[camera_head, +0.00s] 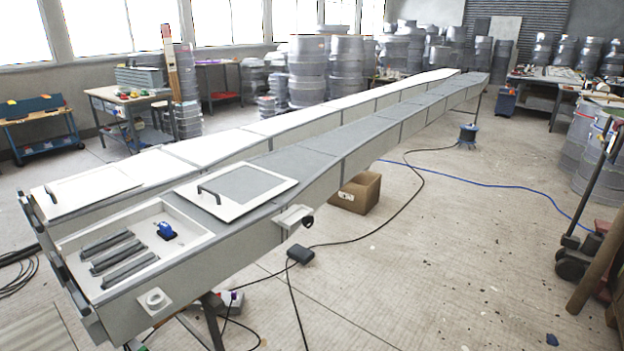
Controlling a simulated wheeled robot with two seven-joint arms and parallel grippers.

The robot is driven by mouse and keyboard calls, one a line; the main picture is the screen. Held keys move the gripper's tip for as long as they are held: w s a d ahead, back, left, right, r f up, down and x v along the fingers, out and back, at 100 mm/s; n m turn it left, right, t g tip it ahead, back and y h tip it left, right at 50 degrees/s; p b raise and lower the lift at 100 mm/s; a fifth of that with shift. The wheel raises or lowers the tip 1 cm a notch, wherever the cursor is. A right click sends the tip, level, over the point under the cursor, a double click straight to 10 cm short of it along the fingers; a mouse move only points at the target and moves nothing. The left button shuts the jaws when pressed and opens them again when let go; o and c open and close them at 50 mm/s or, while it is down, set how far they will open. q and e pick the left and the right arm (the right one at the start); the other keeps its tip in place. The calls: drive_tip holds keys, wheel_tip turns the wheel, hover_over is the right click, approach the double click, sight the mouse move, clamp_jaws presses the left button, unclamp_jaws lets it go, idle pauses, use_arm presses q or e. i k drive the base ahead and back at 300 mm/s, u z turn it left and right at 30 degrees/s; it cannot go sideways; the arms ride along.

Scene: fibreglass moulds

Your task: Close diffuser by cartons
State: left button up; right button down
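Two long diffusers run side by side from the near left to the far back. The nearer diffuser (330,158) has a cardboard carton (357,194) on the floor by its right side. Its near end is an open compartment (185,213) with a pale rim. Several dark grey bars and a small blue device (166,231) lie inside. A lid (245,188) with a grey panel and dark handle rests on the top just behind the opening. The farther diffuser (215,147) has a white lid (88,191) with a dark handle lying over its near end. Neither gripper is in view.
A black pedal-like box (300,254) and cables lie on the floor right of the diffusers. A blue hose crosses the floor. A wheeled stand (580,262) is at the right edge. Workbenches (130,108) stand at the left. The floor at centre right is mostly clear.

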sight(229, 194)
drive_tip(key=z, duration=0.85)
drive_tip(key=i, duration=2.35)
drive_tip(key=u, duration=2.85)
